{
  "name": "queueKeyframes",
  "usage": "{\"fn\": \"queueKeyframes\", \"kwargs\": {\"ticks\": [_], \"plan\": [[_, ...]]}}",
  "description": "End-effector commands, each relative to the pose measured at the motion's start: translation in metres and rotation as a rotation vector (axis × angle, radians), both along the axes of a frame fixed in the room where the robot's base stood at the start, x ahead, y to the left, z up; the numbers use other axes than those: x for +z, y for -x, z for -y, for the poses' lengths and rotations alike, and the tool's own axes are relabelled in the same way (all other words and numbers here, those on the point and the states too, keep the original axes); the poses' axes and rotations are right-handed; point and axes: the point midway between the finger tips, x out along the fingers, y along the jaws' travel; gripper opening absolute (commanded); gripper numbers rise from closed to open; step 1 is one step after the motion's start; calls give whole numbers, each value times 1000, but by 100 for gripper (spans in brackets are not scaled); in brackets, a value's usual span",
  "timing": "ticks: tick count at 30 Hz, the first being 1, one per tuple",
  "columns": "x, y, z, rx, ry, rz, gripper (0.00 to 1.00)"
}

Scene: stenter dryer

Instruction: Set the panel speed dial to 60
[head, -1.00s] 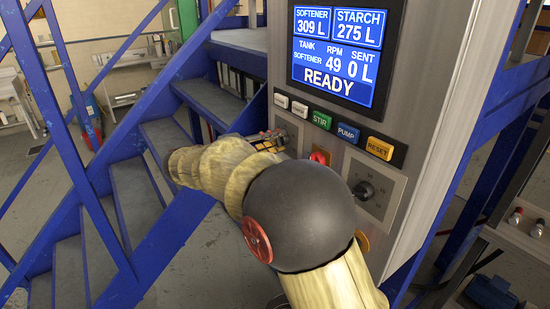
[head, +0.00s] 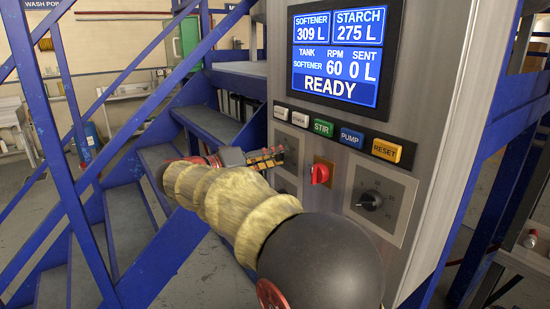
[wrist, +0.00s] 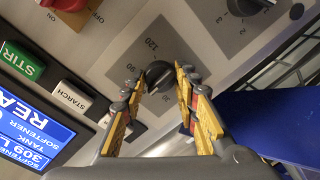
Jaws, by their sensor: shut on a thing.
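The speed dial, a black knob (wrist: 158,74) on a grey plate marked 30 to 120, sits between the yellow fingers of my gripper (wrist: 161,84) in the wrist view. My gripper is shut on the knob. In the head view my gripper (head: 276,156) is at the left part of the panel (head: 325,140), and its fingers and my arm hide most of the dial. The display (head: 338,55) reads RPM 60, softener 309 L, starch 275 L, sent 0 L, and READY.
A row of buttons, including green STIR (head: 323,128), blue PUMP (head: 351,137) and yellow RESET (head: 386,150), lies above the dials. A red switch (head: 320,173) and another black dial (head: 370,200) are to the right. Blue stairs (head: 150,190) stand left.

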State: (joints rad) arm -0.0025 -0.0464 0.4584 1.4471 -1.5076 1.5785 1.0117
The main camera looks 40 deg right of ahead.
Motion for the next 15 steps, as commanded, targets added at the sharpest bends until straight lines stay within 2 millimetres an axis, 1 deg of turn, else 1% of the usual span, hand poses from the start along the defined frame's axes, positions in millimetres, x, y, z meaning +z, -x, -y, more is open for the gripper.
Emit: {"fn": "queueKeyframes", "kwargs": {"ticks": [5,6,15], "plan": [[-2,0,0,-1,-3,-3,5],[-2,0,0,-1,-3,-3,31],[-1,0,0,-1,-1,-3,48]]}}
